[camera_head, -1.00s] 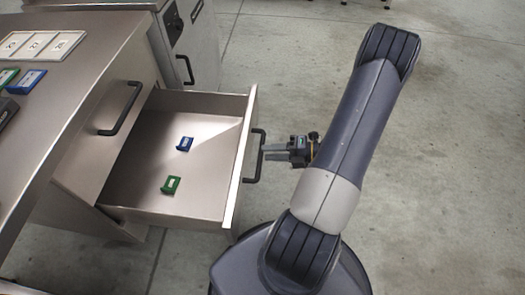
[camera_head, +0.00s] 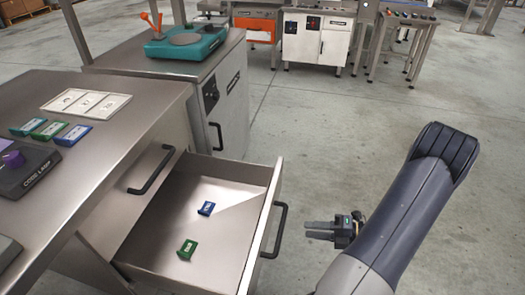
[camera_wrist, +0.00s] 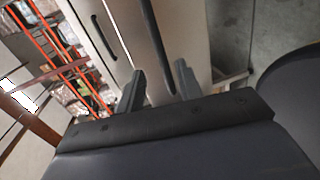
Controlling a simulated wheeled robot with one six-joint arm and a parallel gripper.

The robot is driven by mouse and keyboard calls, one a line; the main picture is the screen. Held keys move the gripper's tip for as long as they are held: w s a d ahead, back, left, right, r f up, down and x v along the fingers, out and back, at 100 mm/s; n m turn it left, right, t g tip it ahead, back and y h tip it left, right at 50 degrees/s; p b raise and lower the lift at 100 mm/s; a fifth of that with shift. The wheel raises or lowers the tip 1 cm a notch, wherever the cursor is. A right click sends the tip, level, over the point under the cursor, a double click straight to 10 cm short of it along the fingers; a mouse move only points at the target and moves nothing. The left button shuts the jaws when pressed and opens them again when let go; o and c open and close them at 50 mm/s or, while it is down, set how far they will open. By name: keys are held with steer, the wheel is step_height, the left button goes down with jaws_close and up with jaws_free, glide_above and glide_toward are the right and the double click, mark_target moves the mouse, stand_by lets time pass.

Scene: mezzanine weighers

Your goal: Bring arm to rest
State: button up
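My gripper (camera_head: 322,231) is to the right of the open drawer (camera_head: 246,265) in the head view, apart from its black handle (camera_head: 274,230). In the wrist view my gripper (camera_wrist: 158,85) has its two fingers spread with a gap between them. Nothing is held between them. The drawer's dark handle (camera_wrist: 155,40) shows beyond the fingers. My upper arm covers part of my forearm in the head view.
The drawer holds a blue block (camera_head: 206,208) and a green block (camera_head: 187,249). A teal scale (camera_head: 186,42) stands behind. The floor right of the drawer is clear.

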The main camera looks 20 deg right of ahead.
steer(key=b+x, duration=0.1)
steer(key=x, duration=0.9)
steer(key=shift+w+a+b, duration=0.15)
steer(key=shift+a+b, duration=0.1)
steer(key=shift+b, duration=0.1)
